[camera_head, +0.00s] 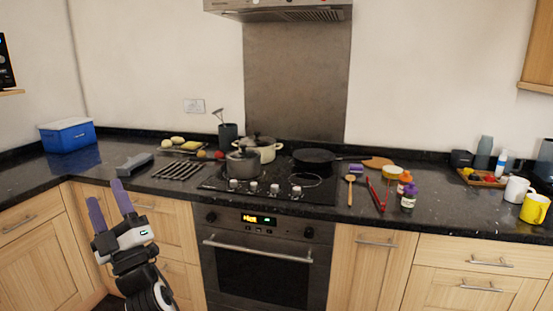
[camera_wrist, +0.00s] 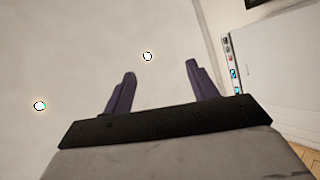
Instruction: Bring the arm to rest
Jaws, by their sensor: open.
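My gripper (camera_head: 106,204) is raised in front of the left cabinets in the head view, with its purple fingers pointing up. The fingers are spread apart with nothing between them. In the wrist view the two fingers of my gripper (camera_wrist: 158,88) stand apart against a pale plain surface with two small bright round spots. The gripper touches nothing that I can see. Part of my arm below the gripper shows at the bottom of the head view.
The granite counter (camera_head: 60,175) runs behind the gripper. A blue box (camera_head: 67,136), a grey object (camera_head: 135,163) and a slatted rack (camera_head: 178,170) stand on it. Pots (camera_head: 243,163) sit on the hob above the oven (camera_head: 265,262). Mugs (camera_head: 534,208) stand far right.

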